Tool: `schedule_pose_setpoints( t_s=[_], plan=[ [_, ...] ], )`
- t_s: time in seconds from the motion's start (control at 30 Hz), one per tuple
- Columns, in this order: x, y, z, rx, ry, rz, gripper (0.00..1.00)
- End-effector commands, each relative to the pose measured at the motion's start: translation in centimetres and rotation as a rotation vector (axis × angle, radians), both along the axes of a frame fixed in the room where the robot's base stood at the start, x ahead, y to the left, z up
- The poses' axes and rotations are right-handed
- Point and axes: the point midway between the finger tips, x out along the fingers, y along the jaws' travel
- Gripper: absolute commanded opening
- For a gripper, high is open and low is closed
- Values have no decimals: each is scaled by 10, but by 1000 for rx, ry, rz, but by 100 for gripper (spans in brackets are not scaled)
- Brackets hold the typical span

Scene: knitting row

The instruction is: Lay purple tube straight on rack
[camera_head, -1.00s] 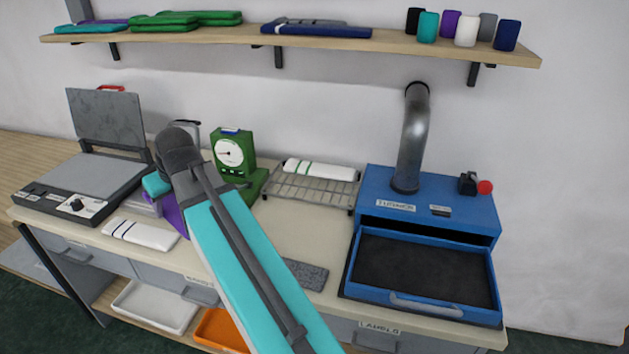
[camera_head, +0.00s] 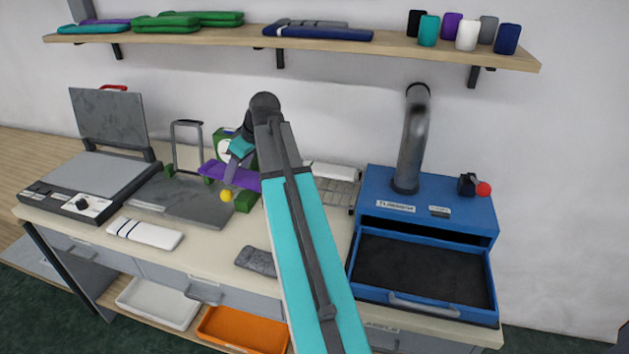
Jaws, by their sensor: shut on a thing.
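The purple tube (camera_head: 217,171) is held in my gripper (camera_head: 232,168), above the bench between the grey plate and the green dial scale. It lies roughly level, and its right end passes behind my arm. The jaws are shut on it, though the fingertips are partly hidden. The wire rack (camera_head: 343,193) stands to the right, left of the blue drawer machine, and my arm hides its left part. A white tube (camera_head: 333,171) lies along the back of the rack, partly covered by my arm.
The green dial scale (camera_head: 222,140) is close behind my gripper. A grey plate with an upright handle (camera_head: 178,202) and a yellow knob (camera_head: 227,196) lie below. A grey cloth (camera_head: 256,261) and a striped white tube (camera_head: 146,233) lie in front. The blue machine (camera_head: 427,206) has its drawer open.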

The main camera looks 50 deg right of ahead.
Motion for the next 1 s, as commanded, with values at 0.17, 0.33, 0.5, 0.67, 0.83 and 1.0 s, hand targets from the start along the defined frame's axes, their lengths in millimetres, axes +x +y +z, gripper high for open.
schedule_pose_setpoints(
  t_s=[0.17,0.33,0.5,0.67,0.83,1.0],
  plan=[
    [-6,-47,-3,0,9,30,29],
    [-18,-95,-5,1,10,70,29],
    [-33,-142,-9,4,7,110,29],
    [-50,-182,-11,6,-2,146,29],
    [-64,-210,-13,7,-11,173,29],
    [-70,-219,-14,8,-17,186,29]
  ],
)
